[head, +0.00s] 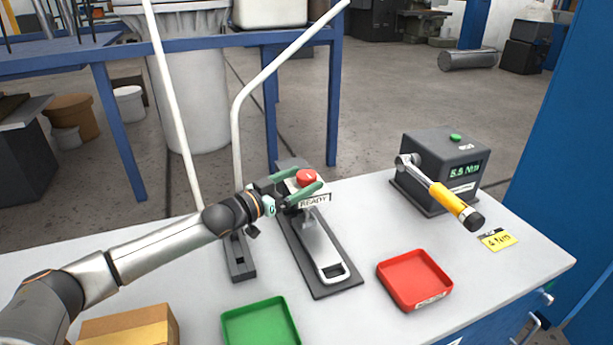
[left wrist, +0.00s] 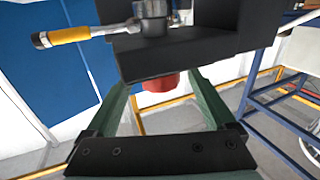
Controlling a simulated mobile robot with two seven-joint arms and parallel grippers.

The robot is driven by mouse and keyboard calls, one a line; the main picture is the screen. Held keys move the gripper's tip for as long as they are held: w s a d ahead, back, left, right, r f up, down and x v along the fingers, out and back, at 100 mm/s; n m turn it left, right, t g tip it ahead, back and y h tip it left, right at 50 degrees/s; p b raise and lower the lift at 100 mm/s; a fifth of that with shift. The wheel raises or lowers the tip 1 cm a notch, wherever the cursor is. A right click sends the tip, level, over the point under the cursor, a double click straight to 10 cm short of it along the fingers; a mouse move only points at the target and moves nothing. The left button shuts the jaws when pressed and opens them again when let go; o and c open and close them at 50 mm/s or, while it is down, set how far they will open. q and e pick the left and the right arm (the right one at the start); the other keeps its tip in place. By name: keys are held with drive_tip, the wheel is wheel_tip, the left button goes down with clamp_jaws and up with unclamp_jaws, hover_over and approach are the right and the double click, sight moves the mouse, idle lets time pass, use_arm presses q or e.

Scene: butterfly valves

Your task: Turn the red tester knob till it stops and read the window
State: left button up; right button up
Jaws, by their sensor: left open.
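The red knob (head: 306,177) sits on top of a grey tester (head: 318,245) with a long handle, standing on a dark base plate on the white bench. A small white window (head: 314,200) just below the knob reads READY. My left gripper (head: 308,180) reaches in from the left with its green fingers open, one on each side of the knob. In the left wrist view the red knob (left wrist: 162,82) shows between the fingertips, with visible gaps to both fingers. My right gripper is not in view.
A dark meter box (head: 445,165) reads 5.5 Nm; a yellow-handled wrench (head: 448,199) is on it. A red tray (head: 414,279), a green tray (head: 260,323) and a cardboard box (head: 130,326) lie at the front. A bent white pipe (head: 236,140) rises left of the tester.

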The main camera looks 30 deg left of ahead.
use_arm(q)
drive_tip(key=shift+x, duration=0.95)
drive_tip(key=c, duration=1.4)
